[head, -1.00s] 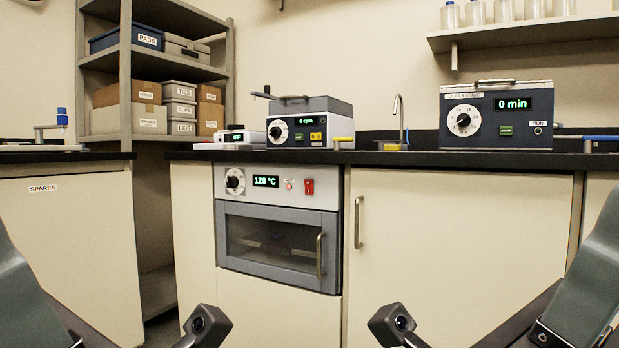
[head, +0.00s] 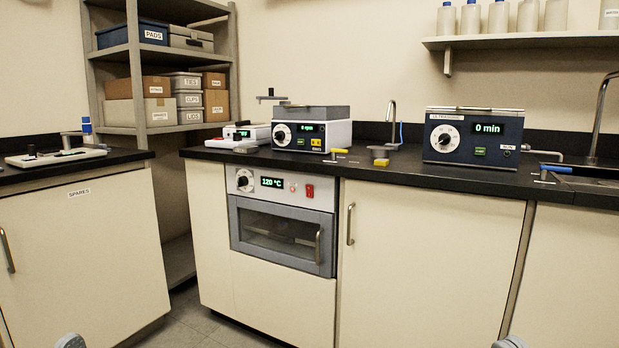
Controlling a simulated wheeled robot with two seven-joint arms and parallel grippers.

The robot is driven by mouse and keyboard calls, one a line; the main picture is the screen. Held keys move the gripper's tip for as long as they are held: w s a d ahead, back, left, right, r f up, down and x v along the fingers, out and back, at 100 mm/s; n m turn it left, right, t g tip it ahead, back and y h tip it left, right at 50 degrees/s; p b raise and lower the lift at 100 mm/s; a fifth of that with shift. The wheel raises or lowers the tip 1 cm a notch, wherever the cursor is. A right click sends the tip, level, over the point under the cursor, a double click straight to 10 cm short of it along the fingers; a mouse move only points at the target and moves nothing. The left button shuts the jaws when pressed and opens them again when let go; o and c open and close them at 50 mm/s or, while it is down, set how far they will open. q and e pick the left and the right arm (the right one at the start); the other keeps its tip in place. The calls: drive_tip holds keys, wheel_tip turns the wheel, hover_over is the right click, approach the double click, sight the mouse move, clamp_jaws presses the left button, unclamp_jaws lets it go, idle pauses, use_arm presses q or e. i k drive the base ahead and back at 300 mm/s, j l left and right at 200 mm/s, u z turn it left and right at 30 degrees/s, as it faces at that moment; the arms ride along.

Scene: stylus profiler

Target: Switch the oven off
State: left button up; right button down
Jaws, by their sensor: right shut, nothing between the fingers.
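The oven (head: 283,238) is built into the cabinet below the black counter, left of the picture's middle.
The counter (head: 400,165) juts over the oven panel. On it stand a white instrument (head: 312,134) and a blue ultrasonic bath (head: 472,137) reading 0 min. A cabinet handle (head: 350,224) sticks out right of the oven. The floor (head: 205,325) before the oven looks clear.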

sight(308, 188)
drive_tip(key=i+l+u, duration=0.35)
drive_tip(key=i, duration=0.3)
drive_tip(key=i+l+u, duration=0.35)
drive_tip(key=i+l, duration=0.15)
drive_tip(key=i, duration=0.15)
